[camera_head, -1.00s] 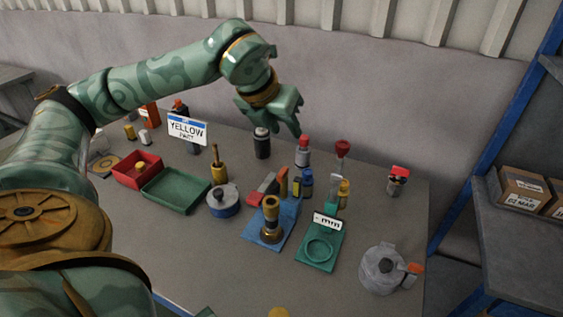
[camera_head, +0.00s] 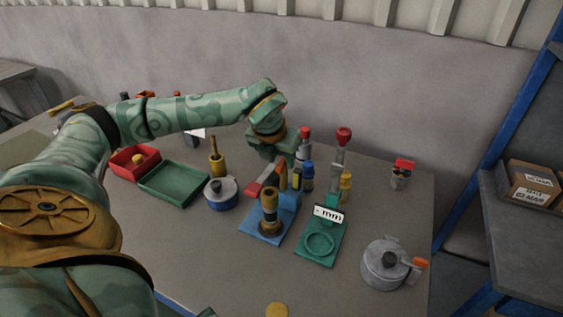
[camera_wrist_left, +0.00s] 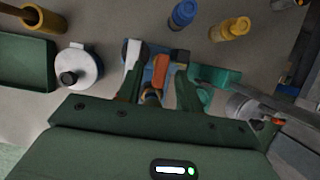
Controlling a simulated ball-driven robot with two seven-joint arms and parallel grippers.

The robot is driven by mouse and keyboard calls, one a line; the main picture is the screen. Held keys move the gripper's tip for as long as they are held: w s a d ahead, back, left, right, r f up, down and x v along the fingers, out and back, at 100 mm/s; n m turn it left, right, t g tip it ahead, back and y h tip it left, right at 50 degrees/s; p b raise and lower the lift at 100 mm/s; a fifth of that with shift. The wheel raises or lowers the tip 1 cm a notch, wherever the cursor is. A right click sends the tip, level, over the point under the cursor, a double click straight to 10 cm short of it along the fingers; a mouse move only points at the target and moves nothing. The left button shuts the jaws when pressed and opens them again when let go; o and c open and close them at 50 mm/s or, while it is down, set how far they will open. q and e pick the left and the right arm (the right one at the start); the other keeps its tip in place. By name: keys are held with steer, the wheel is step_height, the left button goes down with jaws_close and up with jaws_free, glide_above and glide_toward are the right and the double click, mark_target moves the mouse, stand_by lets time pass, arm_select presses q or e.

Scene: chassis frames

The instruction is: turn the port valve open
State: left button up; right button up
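No part is clearly marked as the port valve. A blue plate (camera_head: 254,226) on the bench carries an upright brass fitting (camera_head: 269,205). A red and grey lever-like piece (camera_head: 264,178) is just behind it. My left gripper (camera_head: 284,156) hangs above and behind this piece, pointing down. In the left wrist view my left gripper (camera_wrist_left: 159,72) has its fingers apart, with the brass fitting (camera_wrist_left: 152,98) and an orange part (camera_wrist_left: 160,66) showing in the gap below. I see no contact, and the depth is unclear. My right gripper is not in view.
A green stand (camera_head: 312,252) with a "mm" label is right of the blue plate. A grey pot with an orange-tipped handle (camera_head: 385,262) is at the front right. Small bottles (camera_head: 307,177) crowd behind. A red bin (camera_head: 127,166) and green tray (camera_head: 170,196) lie left.

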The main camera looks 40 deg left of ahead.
arm_select(q)
steer(key=shift+w+f, duration=0.25)
steer(key=shift+f, duration=0.25)
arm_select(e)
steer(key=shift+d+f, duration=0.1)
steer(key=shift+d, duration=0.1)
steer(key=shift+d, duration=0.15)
arm_select(q)
jaws_close()
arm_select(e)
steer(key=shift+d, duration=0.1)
